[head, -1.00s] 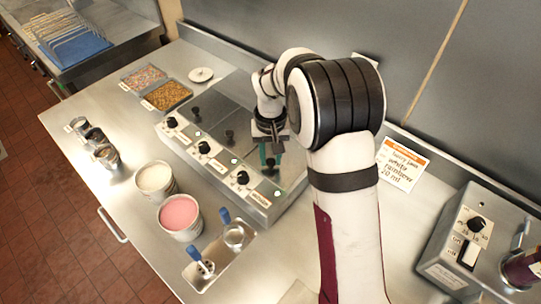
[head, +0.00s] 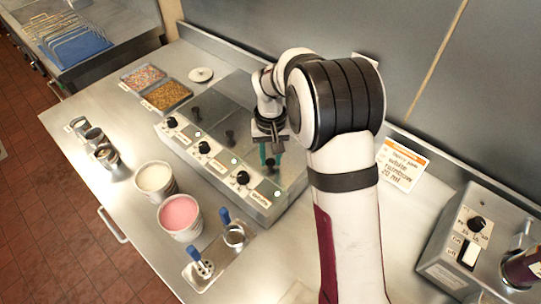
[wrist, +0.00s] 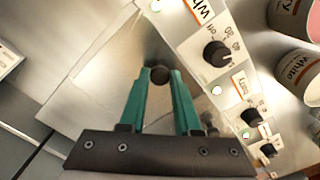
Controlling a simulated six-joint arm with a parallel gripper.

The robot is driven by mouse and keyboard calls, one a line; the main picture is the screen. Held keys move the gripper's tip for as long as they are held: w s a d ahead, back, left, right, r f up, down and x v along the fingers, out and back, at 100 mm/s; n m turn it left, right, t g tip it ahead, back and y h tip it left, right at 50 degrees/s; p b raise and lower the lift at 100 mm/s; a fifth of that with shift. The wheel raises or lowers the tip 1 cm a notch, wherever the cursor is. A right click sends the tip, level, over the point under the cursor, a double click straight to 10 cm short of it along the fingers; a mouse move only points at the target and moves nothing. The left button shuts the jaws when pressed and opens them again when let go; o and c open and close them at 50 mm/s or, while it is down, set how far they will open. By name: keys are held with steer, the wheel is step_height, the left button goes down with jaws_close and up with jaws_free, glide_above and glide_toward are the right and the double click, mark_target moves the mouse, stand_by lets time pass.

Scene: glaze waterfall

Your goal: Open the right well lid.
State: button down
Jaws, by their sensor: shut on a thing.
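The warmer (head: 222,165) is a long metal box with three wells, dark lid knobs and a row of black dials. The right well lid (wrist: 112,65) is a grey metal plate, seen close in the wrist view, with a round dark knob (wrist: 159,74). My gripper (wrist: 159,78) has two teal fingers, one on each side of this knob, and is shut on it. In the head view my gripper (head: 268,157) is over the warmer's right end and my arm partly hides the lid. The lid looks down on its well; I cannot make out a gap.
Tubs of white (head: 154,178) and pink (head: 180,216) stand in front of the warmer. Blue-handled tools (head: 196,254) sit in a holder at front right. Topping trays (head: 167,96) are at the left. An order card (head: 402,164) and a switch box (head: 470,235) are to the right.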

steer(key=w+d, duration=1)
steer(key=shift+w+d, duration=0.2)
steer(key=shift+w, duration=0.05)
steer(key=c, duration=0.6)
jaws_free()
steer(key=shift+r, duration=7.9)
